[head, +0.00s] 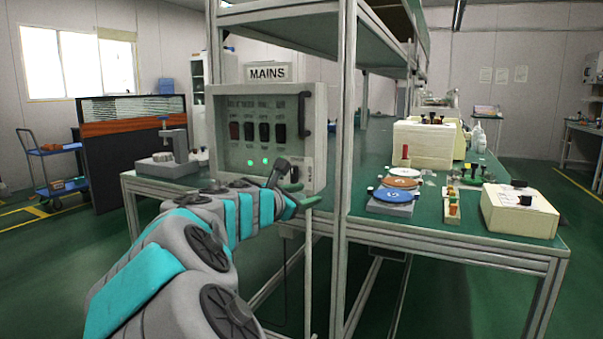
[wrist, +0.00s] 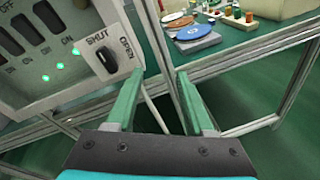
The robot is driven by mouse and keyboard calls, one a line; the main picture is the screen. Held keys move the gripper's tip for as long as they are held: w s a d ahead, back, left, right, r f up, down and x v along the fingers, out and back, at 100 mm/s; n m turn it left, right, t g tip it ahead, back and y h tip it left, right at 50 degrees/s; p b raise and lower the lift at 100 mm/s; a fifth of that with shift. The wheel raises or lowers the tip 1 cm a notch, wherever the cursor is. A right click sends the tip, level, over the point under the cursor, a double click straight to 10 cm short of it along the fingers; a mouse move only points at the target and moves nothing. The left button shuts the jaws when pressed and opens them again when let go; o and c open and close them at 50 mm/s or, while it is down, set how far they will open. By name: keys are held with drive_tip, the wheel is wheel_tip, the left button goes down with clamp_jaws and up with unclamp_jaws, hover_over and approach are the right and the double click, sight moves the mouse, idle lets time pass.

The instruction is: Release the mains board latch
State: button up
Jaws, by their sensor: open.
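The mains board (head: 222,165) is a pale grey box on the rack frame under a MAINS sign (head: 267,73). It has a row of dark switches and lit green lamps. Its latch is a black knob (wrist: 106,60) at the lower right corner, between the printed words SHUT and OPEN in the wrist view. The knob's upper end lies nearer SHUT. My gripper (wrist: 158,76) is open and empty, its green fingers apart, just right of and below the latch. The left fingertip is close to the knob; I cannot tell whether they touch. In the head view my gripper (head: 290,190) partly covers the board's lower right corner.
A rack post (head: 342,150) stands right of the board. The green bench (head: 375,218) beyond carries coloured discs (head: 396,194), a cream box (head: 520,212) and small bottles. A dark handle (head: 305,115) runs up the board's right side. Open floor lies below the bench.

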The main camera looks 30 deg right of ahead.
sight(292, 171)
drive_tip(key=w+a+r+n+t, duration=0.2)
drive_tip(key=w+a+n+t, duration=0.15)
drive_tip(key=w+n, duration=0.25)
drive_tip(key=shift+g, duration=0.45)
drive_tip(key=x, duration=0.7)
drive_tip(key=shift+w+r, duration=0.3)
drive_tip(key=shift+w, duration=0.05)
drive_tip(key=shift+c, duration=0.2)
